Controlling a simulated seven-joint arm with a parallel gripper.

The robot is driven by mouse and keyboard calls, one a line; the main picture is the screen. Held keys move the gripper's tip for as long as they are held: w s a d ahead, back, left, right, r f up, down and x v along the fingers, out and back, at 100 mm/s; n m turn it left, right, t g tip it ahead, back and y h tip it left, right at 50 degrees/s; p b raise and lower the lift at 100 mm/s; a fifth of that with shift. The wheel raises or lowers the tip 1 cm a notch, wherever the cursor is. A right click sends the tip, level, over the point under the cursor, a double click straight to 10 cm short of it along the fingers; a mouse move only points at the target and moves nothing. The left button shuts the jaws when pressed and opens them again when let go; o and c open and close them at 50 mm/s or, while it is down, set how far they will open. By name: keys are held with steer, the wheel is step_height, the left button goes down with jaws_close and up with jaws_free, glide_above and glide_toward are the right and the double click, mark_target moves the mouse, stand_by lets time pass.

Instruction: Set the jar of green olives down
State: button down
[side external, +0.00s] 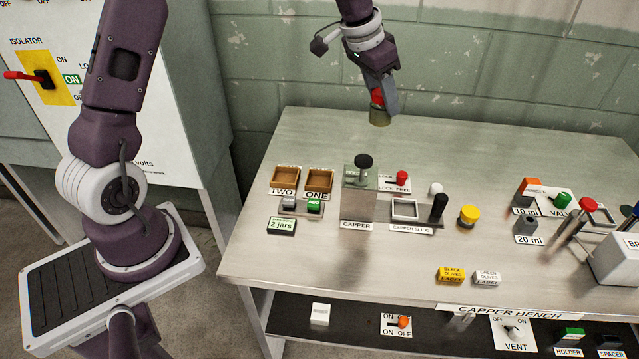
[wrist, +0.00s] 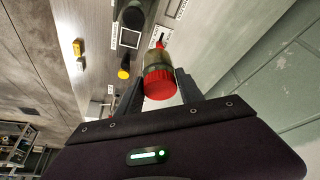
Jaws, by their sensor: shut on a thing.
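The jar of green olives (side external: 379,117) has a red lid and an olive-green body. My gripper (side external: 380,98) is shut on it near the back edge of the bench, with the jar hanging upright or nearly so. In the wrist view, the red lid (wrist: 159,85) faces the camera between the two dark fingers of my gripper (wrist: 160,90), with part of the jar body beyond it. The jar looks raised above the bench top (side external: 330,140), but its exact height is hard to tell.
The capper (side external: 358,205) with its black knob stands in front of the jar, beside two wooden trays (side external: 285,178) marked TWO and ONE. A yellow-topped item (side external: 468,216) and the capper slide (side external: 405,210) lie right. The bench's back strip and front left look clear.

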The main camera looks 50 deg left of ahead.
steer(key=s+a+n+y, duration=0.1)
steer(key=s+a+n, duration=0.2)
steer(key=s+a, duration=0.6)
steer(key=f, duration=0.7)
steer(key=w+a+f, duration=0.1)
steer(key=f, duration=0.6)
steer(key=a+f, duration=0.1)
steer(key=f, duration=0.7)
steer(key=shift+w, duration=0.35)
steer(key=shift+f, duration=0.1)
steer(key=c, duration=0.7)
jaws_free()
steer(key=shift+c, duration=0.2)
